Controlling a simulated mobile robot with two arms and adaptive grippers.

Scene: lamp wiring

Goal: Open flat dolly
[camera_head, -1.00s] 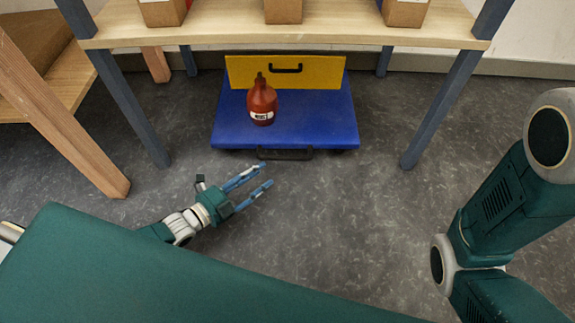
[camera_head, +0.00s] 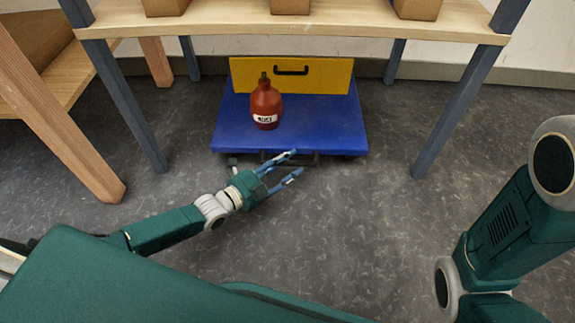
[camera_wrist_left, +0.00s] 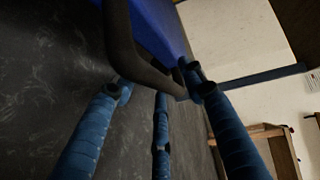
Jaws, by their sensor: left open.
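The flat dolly (camera_head: 330,135) is a blue platform on the floor under the table. Its dark front handle (camera_head: 308,158) sticks out at the near edge and is partly hidden by my left gripper. My left gripper (camera_head: 298,164) is open at this handle. In the left wrist view the blue fingers (camera_wrist_left: 155,105) lie on both sides of the dark handle bar (camera_wrist_left: 140,60), which passes close to the fingertips; I cannot tell whether they touch. The dolly's blue edge (camera_wrist_left: 160,25) shows behind it. My right gripper is out of view.
A red-brown bottle (camera_head: 265,106) with a label stands on the dolly. A yellow panel (camera_head: 322,76) with a black handle is at its back. A wooden table (camera_head: 240,27) on blue legs stands above. The floor (camera_head: 330,215) in front is clear.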

